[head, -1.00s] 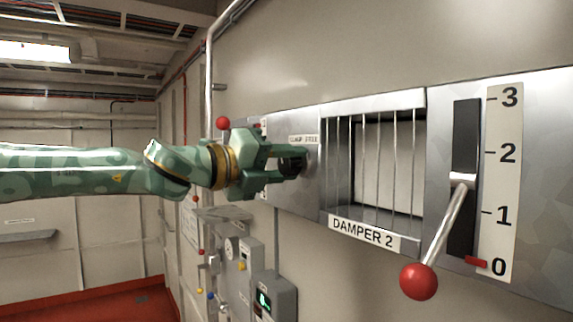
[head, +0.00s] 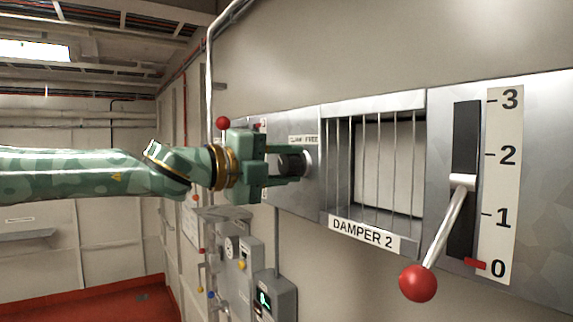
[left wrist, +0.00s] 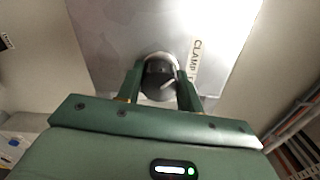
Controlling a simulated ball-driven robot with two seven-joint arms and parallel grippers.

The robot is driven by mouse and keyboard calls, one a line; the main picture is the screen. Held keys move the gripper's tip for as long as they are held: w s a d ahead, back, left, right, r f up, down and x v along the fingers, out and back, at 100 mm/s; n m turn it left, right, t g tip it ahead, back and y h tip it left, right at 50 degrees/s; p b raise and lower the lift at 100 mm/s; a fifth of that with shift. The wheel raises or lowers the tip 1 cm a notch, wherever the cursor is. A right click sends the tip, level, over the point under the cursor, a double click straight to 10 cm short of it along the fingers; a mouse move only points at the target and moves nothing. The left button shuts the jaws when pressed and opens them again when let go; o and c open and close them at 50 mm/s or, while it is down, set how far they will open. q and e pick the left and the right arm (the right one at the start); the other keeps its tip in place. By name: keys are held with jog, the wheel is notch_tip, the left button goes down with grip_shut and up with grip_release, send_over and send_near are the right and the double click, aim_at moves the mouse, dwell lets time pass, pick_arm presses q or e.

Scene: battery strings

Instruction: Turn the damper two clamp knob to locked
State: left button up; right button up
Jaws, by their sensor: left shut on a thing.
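The damper two clamp knob (head: 291,163) is a dark round knob on the metal panel, left of the barred DAMPER 2 window (head: 375,165). A small label above it (head: 303,140) reads roughly "CLAMP FREE". My left gripper (head: 285,165) comes in from the left and is shut on the knob, one finger on each side. In the left wrist view the knob (left wrist: 160,78) sits between the two green fingers, with a pale mark on its face. The clamp label (left wrist: 195,62) stands beside it, partly hidden by a finger. My right gripper is not in view.
A lever with a red ball (head: 418,283) sticks out at the right, beside a 0 to 3 scale (head: 502,185), with its slider between 1 and 2. Another red ball (head: 222,123) is behind my gripper. Grey control boxes (head: 276,295) hang below.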

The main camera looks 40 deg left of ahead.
pick_arm(q)
jog(key=o, duration=1)
jog(key=shift+a, duration=0.1)
jog(key=shift+c, duration=0.2)
jog(key=b+v, duration=0.2)
jog(key=v, duration=1.4)
jog(key=shift+s, duration=0.15)
